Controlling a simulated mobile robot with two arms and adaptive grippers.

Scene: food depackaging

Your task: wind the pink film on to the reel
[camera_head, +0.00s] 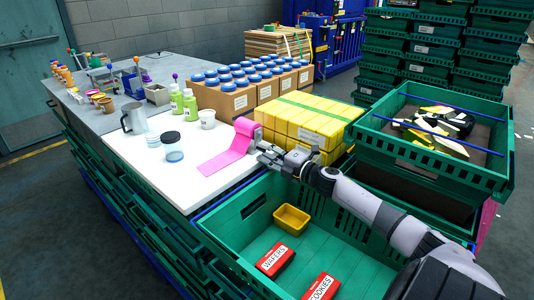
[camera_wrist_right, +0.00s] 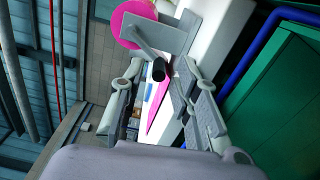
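The pink film (camera_head: 217,164) lies as a flat strip on the white board (camera_head: 190,190) and runs up to a pink roll on the reel (camera_head: 244,128). In the right wrist view the pink roll (camera_wrist_right: 131,24) sits behind a grey plate with a crank arm that ends in a dark knob (camera_wrist_right: 158,72). My right gripper (camera_head: 262,149) is beside the reel. Its fingers are spread in the right wrist view (camera_wrist_right: 160,80), with the knob in the gap between them; I cannot tell whether either touches it. My left gripper is not in view.
Yellow boxes (camera_head: 303,122) stand right behind the reel. A green crate (camera_head: 235,213) with red packs and a yellow tray is in front. The board's front left is clear.

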